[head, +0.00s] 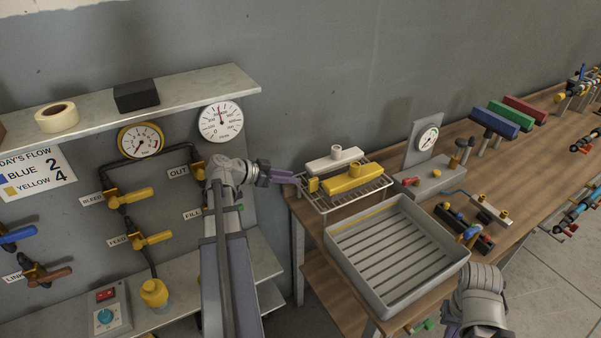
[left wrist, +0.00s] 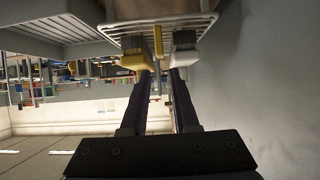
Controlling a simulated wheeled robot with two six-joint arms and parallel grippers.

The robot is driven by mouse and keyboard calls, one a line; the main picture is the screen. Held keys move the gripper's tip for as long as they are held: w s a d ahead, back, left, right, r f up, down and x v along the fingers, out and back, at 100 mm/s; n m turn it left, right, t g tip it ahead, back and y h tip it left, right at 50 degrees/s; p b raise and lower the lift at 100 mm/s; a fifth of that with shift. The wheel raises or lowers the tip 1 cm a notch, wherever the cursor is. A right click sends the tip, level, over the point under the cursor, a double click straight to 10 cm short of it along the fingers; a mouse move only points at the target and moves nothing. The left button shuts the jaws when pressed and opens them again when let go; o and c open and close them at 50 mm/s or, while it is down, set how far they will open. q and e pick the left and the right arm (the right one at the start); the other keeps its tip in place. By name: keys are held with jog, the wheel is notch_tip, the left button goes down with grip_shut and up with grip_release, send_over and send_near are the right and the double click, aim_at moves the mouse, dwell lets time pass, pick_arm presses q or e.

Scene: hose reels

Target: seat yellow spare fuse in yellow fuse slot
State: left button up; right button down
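A yellow block with a round stub on top (head: 356,178) lies on a white wire rack (head: 331,207); its end shows in the left wrist view (left wrist: 136,60). A small yellow upright piece (head: 312,184) is at the rack's near-left end. I cannot tell which piece is the yellow spare fuse. My left gripper (head: 290,178) is just left of the rack; its fingers (left wrist: 161,78) are apart with nothing between them. A dark block with coloured parts (head: 464,228) lies right of the tray; I cannot make out a yellow slot. My right gripper (head: 462,325) is low, its fingertips unclear.
A white block (head: 332,160) lies beside the yellow block on the rack. A large grey ribbed tray (head: 336,259) fills the bench's front. A grey box with a gauge (head: 428,185) stands behind. Valves and pipes cover the panel at left.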

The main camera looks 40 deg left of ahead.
aim_at(312, 179)
pick_arm(q)
jog(key=shift+p+v, duration=0.45)
jog(key=shift+v, duration=1.05)
jog(key=shift+g+y, duration=0.3)
jog(key=shift+g, duration=0.2)
jog(key=x, duration=0.4)
jog(key=r+x, duration=0.1)
jog(key=x, duration=0.1)
jog(key=shift+w+d, duration=0.1)
jog(key=shift+w, duration=0.35)
jog(key=shift+c, duration=0.3)
jog(key=shift+b+x, duration=0.9)
jog(key=shift+x, duration=0.05)
jog(key=shift+w+d+f, duration=0.1)
jog(key=shift+w+f, duration=0.05)
jog(key=shift+w, duration=0.1)
jog(key=shift+w+d+f+b, duration=0.15)
jog(key=shift+w+f+b, duration=0.05)
jog(key=shift+f+b, duration=0.2)
jog(key=b+x, duration=0.2)
jog(key=x, duration=0.1)
jog(key=shift+w+f, duration=0.2)
jog(key=shift+f, duration=0.05)
jog(key=shift+w+d+f+b, duration=0.1)
jog(key=shift+w+d+b, duration=0.1)
jog(key=shift+w+b, duration=0.1)
jog(key=shift+c, duration=0.3)
